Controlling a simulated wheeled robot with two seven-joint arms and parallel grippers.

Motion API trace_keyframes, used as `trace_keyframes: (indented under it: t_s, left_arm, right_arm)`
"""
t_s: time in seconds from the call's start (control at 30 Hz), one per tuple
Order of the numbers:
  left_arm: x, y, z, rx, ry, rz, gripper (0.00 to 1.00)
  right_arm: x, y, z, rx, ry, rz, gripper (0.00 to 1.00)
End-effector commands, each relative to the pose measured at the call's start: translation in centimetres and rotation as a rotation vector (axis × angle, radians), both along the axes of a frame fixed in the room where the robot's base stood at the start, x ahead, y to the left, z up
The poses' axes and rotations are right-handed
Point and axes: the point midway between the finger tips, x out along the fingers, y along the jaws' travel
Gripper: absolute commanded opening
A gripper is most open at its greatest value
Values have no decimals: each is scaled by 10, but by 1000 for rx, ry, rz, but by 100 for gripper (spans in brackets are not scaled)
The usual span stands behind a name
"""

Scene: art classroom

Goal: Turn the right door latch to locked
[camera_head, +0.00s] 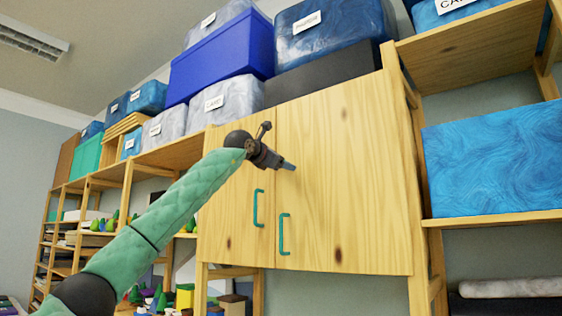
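A wooden cabinet has two closed doors, the left door (230,225) and the right door (345,180). A teal handle (256,208) is on the left door and another teal handle (281,235) is on the right door, near the seam. My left gripper (287,165) is in front of the doors at the seam, above the handles, its tip over the right door's left edge. I cannot tell whether it touches the door or is open or shut. No latch can be clearly made out; my wrist covers part of the seam. My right gripper is not in view.
Bins, including a dark blue bin (222,60) and a marbled blue bin (333,28), stand on top of the cabinet. A large blue box (495,160) sits on the right shelf. Shelves with several bins and art supplies line the left.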

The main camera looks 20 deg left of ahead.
Motion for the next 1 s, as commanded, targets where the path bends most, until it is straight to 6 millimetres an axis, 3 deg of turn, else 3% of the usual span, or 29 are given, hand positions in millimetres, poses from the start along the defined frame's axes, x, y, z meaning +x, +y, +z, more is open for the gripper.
trace_keyframes:
  t_s: [0.6,1.0]
  left_arm:
    - [-1,1,4,519,-193,1,45]
    - [0,1,3,703,-258,2,45]
  right_arm:
    - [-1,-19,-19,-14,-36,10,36]
    - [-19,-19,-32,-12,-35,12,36]
